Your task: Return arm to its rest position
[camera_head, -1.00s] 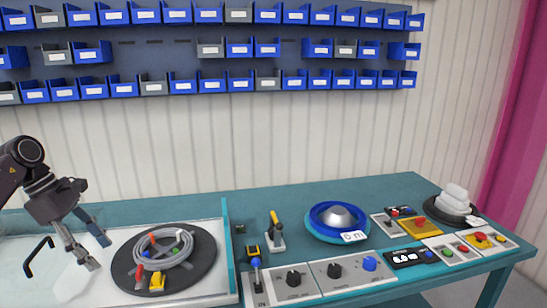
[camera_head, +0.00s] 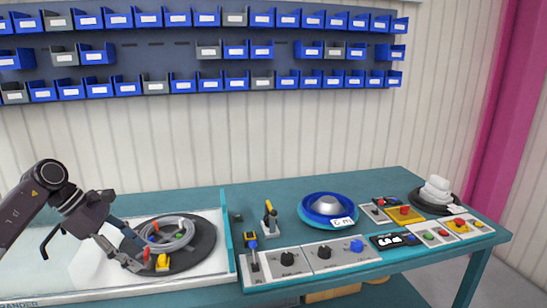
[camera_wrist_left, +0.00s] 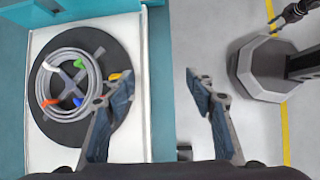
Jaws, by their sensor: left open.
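My left gripper (camera_head: 138,257) is open and empty. In the head view its fingers overlap the left front part of a dark round turntable (camera_head: 198,257). A grey cable coil (camera_head: 178,236) lies on it among coloured clips. In the left wrist view the turntable (camera_wrist_left: 112,50) and coil (camera_wrist_left: 45,98) lie to the left of the open fingers (camera_wrist_left: 160,88).
Blue bins (camera_head: 180,88) hang on the wall behind. A teal divider (camera_head: 226,235) stands right of the turntable.

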